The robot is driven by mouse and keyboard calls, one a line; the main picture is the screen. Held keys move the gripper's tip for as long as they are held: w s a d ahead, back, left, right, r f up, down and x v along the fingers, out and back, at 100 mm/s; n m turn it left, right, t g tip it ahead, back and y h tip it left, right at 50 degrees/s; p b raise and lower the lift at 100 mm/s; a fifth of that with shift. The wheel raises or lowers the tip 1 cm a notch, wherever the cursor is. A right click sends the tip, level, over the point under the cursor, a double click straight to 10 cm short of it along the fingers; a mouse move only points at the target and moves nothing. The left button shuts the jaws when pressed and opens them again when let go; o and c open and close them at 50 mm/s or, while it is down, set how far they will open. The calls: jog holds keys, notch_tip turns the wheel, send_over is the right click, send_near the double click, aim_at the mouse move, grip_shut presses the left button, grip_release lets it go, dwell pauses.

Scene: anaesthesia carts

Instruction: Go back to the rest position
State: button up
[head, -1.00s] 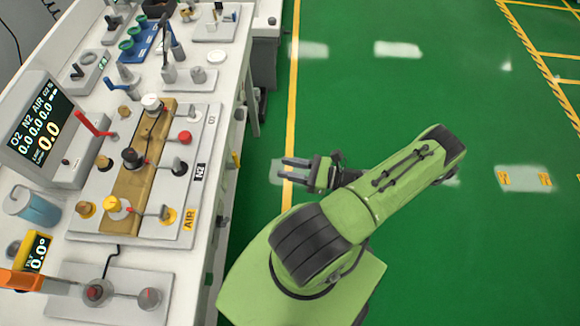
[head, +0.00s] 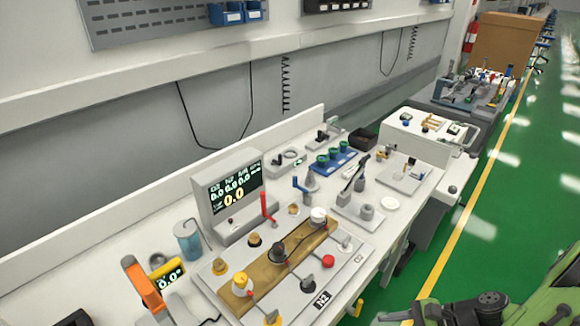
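My gripper (head: 388,319) is at the bottom edge of the head view, right of the bench and over the green floor, with its fingers pointing left. The frame edge cuts off part of it. Its fingers look apart and nothing shows between them. It is clear of the bench. Part of my green arm (head: 545,300) fills the lower right corner.
The white bench (head: 110,245) holds a gas panel (head: 345,262) with knobs and valves, a display (head: 232,190) reading 0.0, a blue cup (head: 188,240) and an orange-handled meter (head: 145,288). More carts (head: 470,95) stand farther back. Green floor (head: 490,215) is open at right.

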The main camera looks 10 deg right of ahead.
jog(key=a+r+n+g+h+p, duration=0.1)
jog(key=a+r+n+g+h, duration=0.1)
jog(key=a+r+n+h, duration=0.35)
jog(key=a+r+n+g+h+p, duration=0.1)
jog(key=a+r+n+h, duration=0.15)
jog(key=r+n, duration=0.55)
jog(key=s+a+r+n+t+h, duration=0.1)
jog(key=s+a+r+n+t, duration=0.3)
jog(key=r, duration=0.7)
jog(key=shift+s+a+r+h+p, duration=0.2)
jog(key=shift+s+a+h+p, duration=0.15)
jog(key=shift+s+a, duration=0.6)
jog(key=shift+n, duration=0.25)
